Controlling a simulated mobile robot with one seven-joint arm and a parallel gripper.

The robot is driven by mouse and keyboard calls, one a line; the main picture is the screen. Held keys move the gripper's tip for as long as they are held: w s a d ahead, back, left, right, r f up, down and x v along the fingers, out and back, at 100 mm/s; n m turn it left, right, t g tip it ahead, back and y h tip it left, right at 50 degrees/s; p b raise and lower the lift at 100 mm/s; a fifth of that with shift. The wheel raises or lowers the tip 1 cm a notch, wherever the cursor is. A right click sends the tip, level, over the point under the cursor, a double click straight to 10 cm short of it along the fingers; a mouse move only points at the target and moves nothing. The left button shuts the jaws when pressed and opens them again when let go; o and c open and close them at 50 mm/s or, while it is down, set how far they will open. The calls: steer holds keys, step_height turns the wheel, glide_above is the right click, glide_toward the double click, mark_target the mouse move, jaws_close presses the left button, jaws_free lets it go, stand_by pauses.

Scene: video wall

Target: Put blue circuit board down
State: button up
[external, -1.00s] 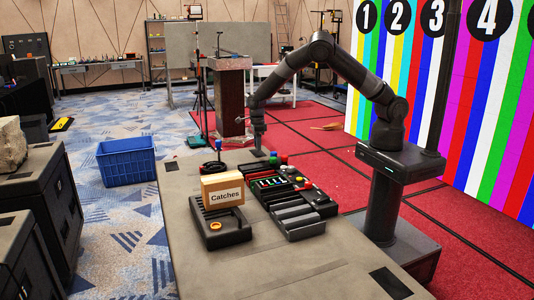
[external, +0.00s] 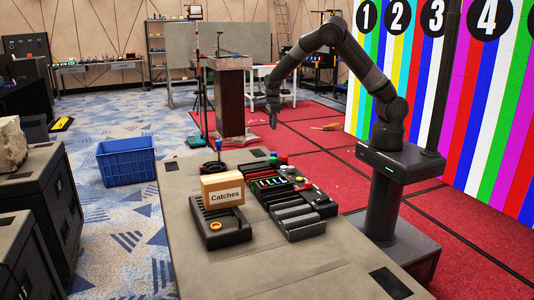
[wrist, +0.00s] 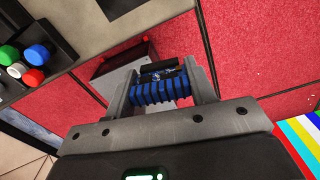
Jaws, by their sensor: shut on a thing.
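My gripper (external: 273,118) is raised above the far end of the grey table (external: 185,210), beyond the table's far right edge and over the red floor. In the wrist view my gripper (wrist: 165,85) is shut on the blue circuit board (wrist: 165,92), a ribbed blue piece with a dark top part, held between the two fingers. In the external view the board is too small to make out.
Black trays (external: 285,192) with coloured parts lie on the table. A box labelled Catches (external: 223,197) sits on a black tray. A lectern (external: 230,100) stands behind the table. A blue crate (external: 126,161) is on the floor at left. The table's near part is bare.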

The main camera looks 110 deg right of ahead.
steer(key=r, duration=0.3)
steer(key=w+r, duration=0.1)
steer(key=r, duration=0.1)
steer(key=shift+a, duration=0.3)
steer(key=w+a+n, duration=0.5)
steer(key=w+a, duration=0.8)
steer(key=w, duration=0.3)
steer(key=w+a+n, duration=0.3)
steer(key=w+a, duration=0.3)
steer(key=a, duration=0.6)
steer(key=w+a+n, duration=0.4)
steer(key=w+a, duration=0.1)
steer(key=a, duration=0.8)
steer(key=n, duration=0.8)
glide_above(335, 286)
steer(key=f, duration=1.1)
steer(key=shift+w+d+f, duration=0.15)
steer(key=shift+d+f, duration=0.2)
steer(key=shift+f, duration=0.05)
steer(key=shift+a+f, duration=0.2)
steer(key=shift+a, duration=0.2)
steer(key=shift+f, duration=2)
steer(key=shift+f, duration=0.1)
